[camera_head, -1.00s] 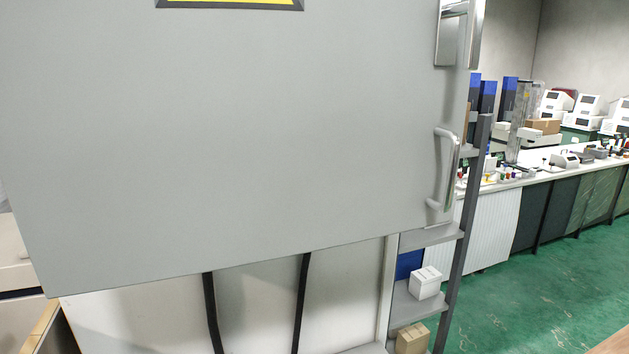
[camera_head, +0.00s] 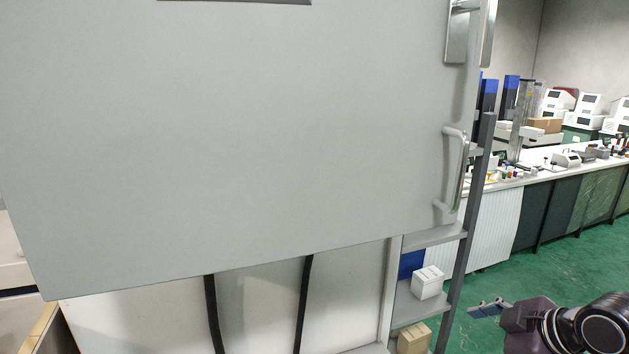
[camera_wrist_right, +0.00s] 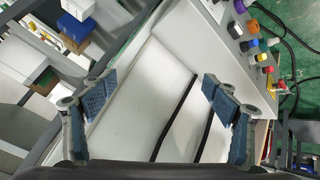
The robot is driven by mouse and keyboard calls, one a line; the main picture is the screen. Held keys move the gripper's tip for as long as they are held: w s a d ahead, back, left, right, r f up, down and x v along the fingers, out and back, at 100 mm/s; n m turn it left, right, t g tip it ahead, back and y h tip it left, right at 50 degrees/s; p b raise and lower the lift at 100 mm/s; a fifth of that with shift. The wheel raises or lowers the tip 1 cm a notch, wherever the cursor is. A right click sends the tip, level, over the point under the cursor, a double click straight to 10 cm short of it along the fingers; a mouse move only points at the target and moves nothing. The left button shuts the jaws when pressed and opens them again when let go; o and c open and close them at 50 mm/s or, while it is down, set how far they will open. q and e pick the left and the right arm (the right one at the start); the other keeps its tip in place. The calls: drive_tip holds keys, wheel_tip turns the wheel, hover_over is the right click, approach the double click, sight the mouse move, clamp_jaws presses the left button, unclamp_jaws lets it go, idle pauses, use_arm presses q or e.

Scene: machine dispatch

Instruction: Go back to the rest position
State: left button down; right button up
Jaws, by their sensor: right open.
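My right gripper (camera_wrist_right: 158,92) is open and empty in the right wrist view, its two blue-padded fingers wide apart. Behind it is a white panel with black strips. In the head view my right gripper (camera_head: 490,307) shows at the lower right, with my dark arm behind it, right of the shelf rack and clear of it. My left gripper is not in view. A large grey door (camera_head: 240,150) fills most of the head view. Its handle (camera_head: 455,170) is at the right edge.
A shelf rack (camera_head: 430,237) holds a white box (camera_head: 427,282) and a brown box (camera_head: 413,338). A long bench (camera_head: 560,180) with devices stands at the right over open green floor (camera_head: 500,275). Colored knobs (camera_wrist_right: 262,58) show at the right of the wrist view.

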drive_tip(key=s+a+f+m+g+h, duration=0.1)
drive_tip(key=s+a+f+m, duration=0.2)
drive_tip(key=s+f, duration=0.5)
drive_tip(key=s+a+f+m+g+h, duration=0.1)
drive_tip(key=s+a+f+m, duration=0.3)
drive_tip(key=f, duration=0.6)
drive_tip(key=s+a+f+m+g+h, duration=0.1)
drive_tip(key=s+f+m, duration=0.15)
drive_tip(key=s, duration=0.55)
drive_tip(key=s+f+m+g+h, duration=0.1)
drive_tip(key=s+f, duration=0.2)
drive_tip(key=s, duration=0.4)
wheel_tip(320, 180, down, 32)
drive_tip(key=s+g+b, duration=0.1)
drive_tip(key=s+b, duration=0.1)
drive_tip(key=b, duration=0.3)
drive_tip(key=s+d+f+b, duration=0.1)
drive_tip(key=s+f+b, duration=0.1)
drive_tip(key=s+f, duration=0.6)
drive_tip(key=s+d+f+g+b, duration=0.1)
drive_tip(key=s+f+b, duration=0.1)
drive_tip(key=s+f, duration=0.6)
wheel_tip(320, 180, down, 4)
drive_tip(key=shift+s+d+r+g, duration=0.1)
drive_tip(key=shift+s+d+g, duration=0.2)
drive_tip(key=shift+d, duration=0.1)
drive_tip(key=shift+n, duration=0.25)
